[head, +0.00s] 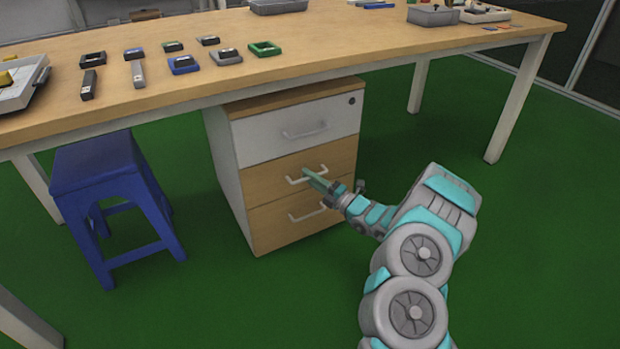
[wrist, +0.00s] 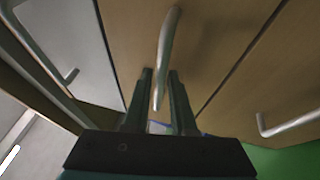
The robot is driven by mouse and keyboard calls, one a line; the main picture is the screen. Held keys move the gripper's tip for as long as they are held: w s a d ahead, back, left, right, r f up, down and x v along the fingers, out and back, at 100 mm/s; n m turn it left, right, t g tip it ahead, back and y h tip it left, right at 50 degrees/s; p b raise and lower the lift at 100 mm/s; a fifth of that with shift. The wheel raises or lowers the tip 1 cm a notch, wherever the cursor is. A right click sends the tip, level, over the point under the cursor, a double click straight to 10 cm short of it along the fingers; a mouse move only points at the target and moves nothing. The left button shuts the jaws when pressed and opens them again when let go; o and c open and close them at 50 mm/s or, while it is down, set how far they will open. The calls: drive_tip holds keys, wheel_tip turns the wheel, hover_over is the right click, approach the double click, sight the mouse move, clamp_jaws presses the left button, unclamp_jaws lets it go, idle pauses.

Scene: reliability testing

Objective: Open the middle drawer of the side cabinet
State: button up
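The side cabinet (head: 222,150) stands under the table and has a white top drawer and two wood-coloured drawers below. The middle drawer (head: 270,178) looks shut, flush with the others, and has a silver bar handle (head: 318,172). My gripper (head: 308,175) is at this handle. In the wrist view, the two fingers of my gripper (wrist: 160,75) are apart, with the handle (wrist: 167,50) running between them. I see a gap beside the handle, so the fingers do not look closed on it. The gripper hides part of the handle in the head view.
The top drawer handle (head: 304,134) and the bottom drawer handle (head: 308,214) lie close above and below. A blue stool (head: 98,165) stands left of the cabinet. The table (head: 330,62) overhangs the cabinet. Green floor (head: 540,230) is free to the right.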

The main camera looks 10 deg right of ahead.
clamp_jaws()
idle(1.2)
